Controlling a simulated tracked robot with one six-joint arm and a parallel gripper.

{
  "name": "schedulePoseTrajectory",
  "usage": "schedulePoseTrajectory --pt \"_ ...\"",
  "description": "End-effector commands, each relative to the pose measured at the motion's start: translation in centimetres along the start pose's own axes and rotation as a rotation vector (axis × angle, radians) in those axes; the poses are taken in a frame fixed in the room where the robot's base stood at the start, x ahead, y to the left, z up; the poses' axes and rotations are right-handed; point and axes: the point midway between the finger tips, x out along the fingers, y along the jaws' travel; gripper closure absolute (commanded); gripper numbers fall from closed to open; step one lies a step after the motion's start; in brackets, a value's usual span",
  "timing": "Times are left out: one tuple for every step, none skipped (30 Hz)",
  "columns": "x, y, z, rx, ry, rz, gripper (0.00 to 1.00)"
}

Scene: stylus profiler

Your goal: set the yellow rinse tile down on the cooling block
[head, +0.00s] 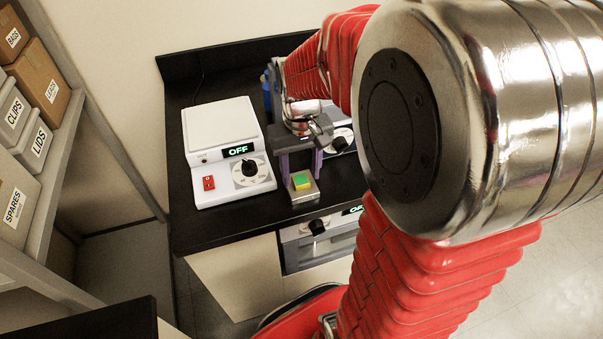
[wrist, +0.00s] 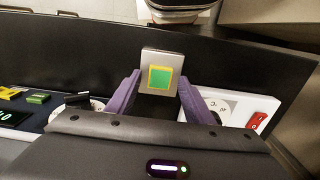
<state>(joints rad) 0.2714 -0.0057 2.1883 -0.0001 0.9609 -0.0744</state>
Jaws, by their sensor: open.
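A small yellow-edged square with a green middle (head: 301,180) lies flat on a silver-grey block (head: 305,196) near the front edge of the black bench. In the wrist view the yellow border (wrist: 150,79) surrounds the green face on the block (wrist: 162,57). I cannot tell whether this is one tile or a green piece over a yellow one. My gripper (head: 301,172) is just above and behind it. In the wrist view its purple fingers (wrist: 158,90) are spread to either side of the block, with a gap to the tile.
A white device (head: 222,150) showing OFF stands to the left, with a red switch and dial. A dark-topped device with a dial (head: 341,142) is behind on the right. Small yellow (wrist: 9,93) and green (wrist: 39,97) pieces show at the wrist view's left. A drawer-like unit (head: 318,245) sits below.

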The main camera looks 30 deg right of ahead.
Motion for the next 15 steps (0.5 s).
schedulePoseTrajectory --pt "-0.7 0.0 -0.1 0.0 0.005 0.0 0.53" --pt "-1.1 0.0 -0.1 0.0 0.005 0.0 0.53" --pt "-1.7 0.0 -0.1 0.0 0.006 0.0 0.53" --pt "-2.1 0.0 -0.1 0.0 0.006 0.0 0.53" --pt "-2.6 0.0 -0.1 0.0 0.005 0.0 0.53" --pt "-3.3 0.0 -0.1 0.0 0.007 0.0 0.53" --pt "-3.9 0.0 -0.1 0.0 0.006 0.0 0.53" --pt "-4.4 0.0 -0.1 0.0 0.007 0.0 0.53" --pt "-5.1 0.0 -0.1 0.0 0.005 0.0 0.53" --pt "-5.6 0.0 -0.1 0.0 0.006 0.0 0.53" --pt "-6.2 0.0 -0.1 0.0 0.005 0.0 0.53" --pt "-6.9 0.0 -0.1 -0.001 0.006 0.0 0.53" --pt "-7.4 0.0 -0.1 -0.001 0.006 0.0 0.53" --pt "-7.9 0.0 -0.1 -0.001 0.006 0.0 0.53" --pt "-8.5 0.0 -0.1 -0.001 0.004 0.0 0.53"
